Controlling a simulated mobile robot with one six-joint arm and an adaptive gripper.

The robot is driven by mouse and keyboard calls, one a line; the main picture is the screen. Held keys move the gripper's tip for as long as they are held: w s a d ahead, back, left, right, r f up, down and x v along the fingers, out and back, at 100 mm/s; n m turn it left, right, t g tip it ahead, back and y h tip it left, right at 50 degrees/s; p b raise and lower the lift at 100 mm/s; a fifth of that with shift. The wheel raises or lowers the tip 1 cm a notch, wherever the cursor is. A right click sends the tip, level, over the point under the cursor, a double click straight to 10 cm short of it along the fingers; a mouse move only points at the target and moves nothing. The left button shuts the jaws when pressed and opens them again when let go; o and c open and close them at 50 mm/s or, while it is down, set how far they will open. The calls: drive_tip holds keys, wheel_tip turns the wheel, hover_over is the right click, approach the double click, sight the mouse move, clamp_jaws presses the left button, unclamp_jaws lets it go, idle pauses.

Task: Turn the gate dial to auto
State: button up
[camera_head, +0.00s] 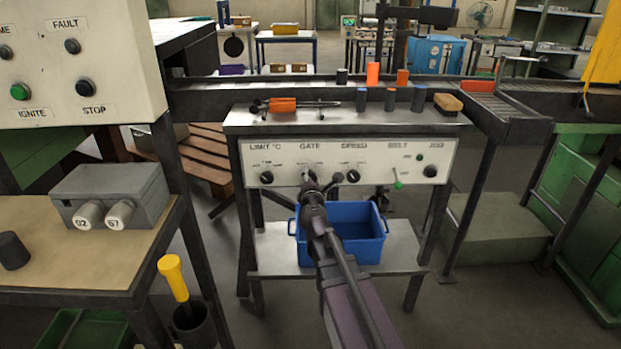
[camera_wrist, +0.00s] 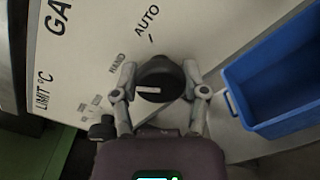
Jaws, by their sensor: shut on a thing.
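The white control panel (camera_head: 400,158) carries a row of dials marked LIMIT °C, GATE and SPEED. The GATE dial (camera_wrist: 160,73) is a dark round knob with a white mark. In the wrist view the mark lies about crosswise, not toward the AUTO tick above. HAND is printed to the upper left of the knob. My gripper (camera_wrist: 159,82) is shut on the knob, one finger on each side. In the head view my gripper (camera_head: 311,184) reaches the panel under the GATE label and mostly hides the dial.
The LIMIT dial (camera_head: 266,178) is left of my gripper and the SPEED dial (camera_head: 353,176) right. A blue bin (camera_head: 373,250) stands on the shelf below, close under my arm.

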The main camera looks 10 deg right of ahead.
drive_tip(key=m, duration=0.7)
drive_tip(key=shift+w, duration=0.1)
drive_tip(key=m, duration=0.6)
drive_tip(key=shift+m, duration=0.3)
idle(0.3)
drive_tip(key=o, duration=1.1)
drive_tip(key=shift+f, duration=0.1)
drive_tip(key=shift+o, duration=0.2)
drive_tip(key=s+a, duration=0.1)
drive_tip(key=s, duration=0.6)
drive_tip(key=shift+s+a, duration=0.15)
drive_tip(key=shift+s, duration=0.1)
